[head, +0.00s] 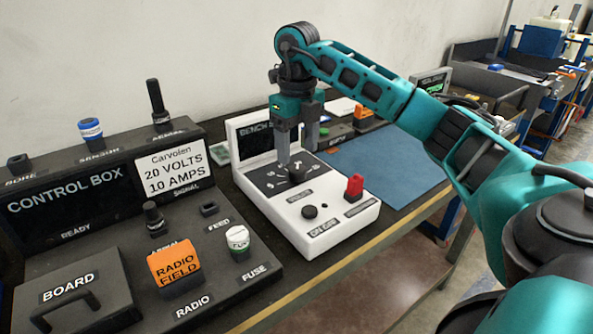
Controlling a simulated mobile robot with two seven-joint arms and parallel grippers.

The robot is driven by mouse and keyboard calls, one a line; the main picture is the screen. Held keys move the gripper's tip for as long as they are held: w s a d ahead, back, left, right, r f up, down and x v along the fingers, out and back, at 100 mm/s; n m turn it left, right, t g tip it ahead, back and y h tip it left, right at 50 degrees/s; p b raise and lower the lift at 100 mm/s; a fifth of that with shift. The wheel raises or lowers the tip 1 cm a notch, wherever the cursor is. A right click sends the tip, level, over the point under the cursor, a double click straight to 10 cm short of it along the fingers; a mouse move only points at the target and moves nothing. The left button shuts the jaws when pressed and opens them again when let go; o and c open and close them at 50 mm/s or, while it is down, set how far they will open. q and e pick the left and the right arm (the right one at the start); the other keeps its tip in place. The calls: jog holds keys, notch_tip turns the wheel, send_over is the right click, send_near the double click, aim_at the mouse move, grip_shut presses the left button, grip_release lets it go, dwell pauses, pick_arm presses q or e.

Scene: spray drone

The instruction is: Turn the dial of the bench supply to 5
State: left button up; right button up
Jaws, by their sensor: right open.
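The bench supply (328,224) is a white box on the table, with a dark sloped dial plate and an upright back panel. Its black dial (298,172) sits on that plate among white scale marks. The dial's exact setting is too small to read. My right gripper (298,160) points down over the dial plate, its two grey fingers apart. One finger is at the left of the dial and the other is behind it to the right. I cannot tell whether they touch the dial. The gripper partly hides the back panel's lettering. My left gripper is not in view.
A black control box (72,206) with an orange RADIO FIELD block (174,266) and a fuse (238,241) stands at the left. A red switch (354,187) and a black knob (309,212) are on the supply's front. A blue mat (385,160) lies clear at the right.

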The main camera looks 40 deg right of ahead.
aim_at(297, 168)
jog(key=shift+f, duration=2.4)
jog(key=c, duration=1)
